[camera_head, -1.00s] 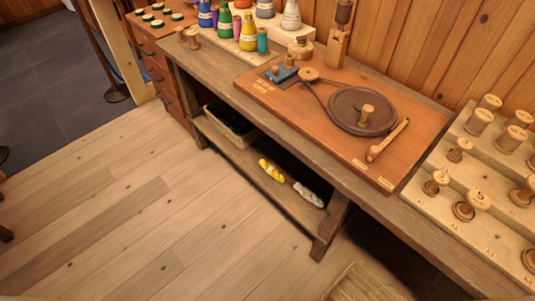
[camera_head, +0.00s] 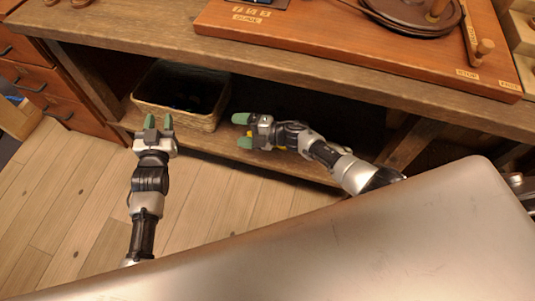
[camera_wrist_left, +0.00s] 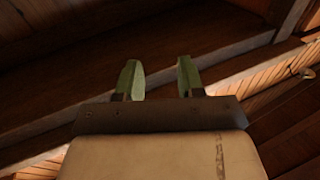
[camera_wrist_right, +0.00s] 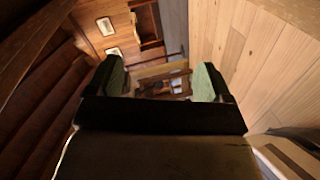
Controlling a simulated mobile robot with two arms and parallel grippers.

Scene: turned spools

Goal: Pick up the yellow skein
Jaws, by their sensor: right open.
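The yellow skein (camera_head: 250,133) shows only as small yellow patches at my right gripper in the head view; the gripper and wrist hide the rest. My right gripper (camera_head: 242,130) is at the lower shelf, fingers parted and pointing left. I cannot tell whether it touches the skein. In the right wrist view, the two green fingers (camera_wrist_right: 158,80) stand wide apart with no skein between them. My left gripper (camera_head: 159,121) is in front of the shelf, left of the skein, with its fingers apart and empty; they also show apart in the left wrist view (camera_wrist_left: 161,78).
A woven basket (camera_head: 180,95) stands on the lower shelf (camera_head: 215,143), left of my right gripper. The workbench top (camera_head: 150,33) overhangs the shelf. Drawers (camera_head: 40,75) stand at the left. The wooden floor (camera_head: 60,210) in front is open.

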